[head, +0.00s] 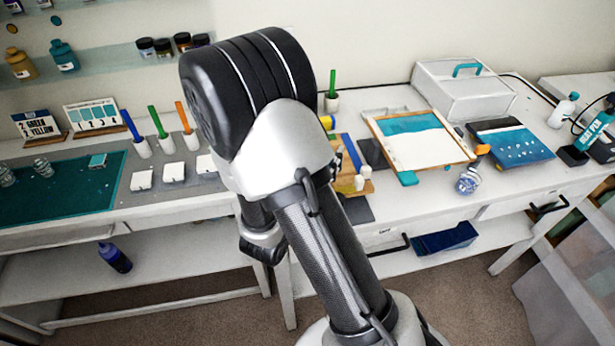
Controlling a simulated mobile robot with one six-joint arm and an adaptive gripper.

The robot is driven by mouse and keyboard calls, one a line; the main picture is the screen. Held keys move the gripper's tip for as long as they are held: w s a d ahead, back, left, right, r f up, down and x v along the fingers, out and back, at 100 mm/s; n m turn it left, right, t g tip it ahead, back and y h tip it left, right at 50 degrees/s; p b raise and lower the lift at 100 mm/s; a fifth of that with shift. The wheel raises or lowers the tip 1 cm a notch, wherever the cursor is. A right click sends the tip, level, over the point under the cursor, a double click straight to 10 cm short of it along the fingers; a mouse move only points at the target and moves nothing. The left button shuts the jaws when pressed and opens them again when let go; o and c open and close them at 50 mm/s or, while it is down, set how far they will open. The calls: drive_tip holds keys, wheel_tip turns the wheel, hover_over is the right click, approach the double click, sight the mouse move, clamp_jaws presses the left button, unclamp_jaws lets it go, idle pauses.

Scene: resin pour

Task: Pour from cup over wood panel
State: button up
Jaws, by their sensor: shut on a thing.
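A light wood-framed panel (419,160) lies on the right-hand white table. Its surface is white, with a teal band along the far side. My arm fills the middle of the head view, and my gripper does not show; the arm likely hides it. I cannot make out a cup in a grip or any stream of liquid. Small white cup-like pieces (360,182) stand left of the panel, beside a wooden board (352,150) with a blue strip. The arm partly covers that area.
A clear box (462,88) stands behind the panel. A dark blue speckled panel (510,143) and a small glass jar (467,180) lie to its right. White blocks and coloured sticks in holders occupy the left table (90,222).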

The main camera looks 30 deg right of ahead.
drive_tip(key=shift+r, duration=0.1)
drive_tip(key=shift+r+p, duration=0.95)
drive_tip(key=shift+p, duration=0.05)
wheel_tip(320, 180, up, 5)
drive_tip(key=p, duration=0.4)
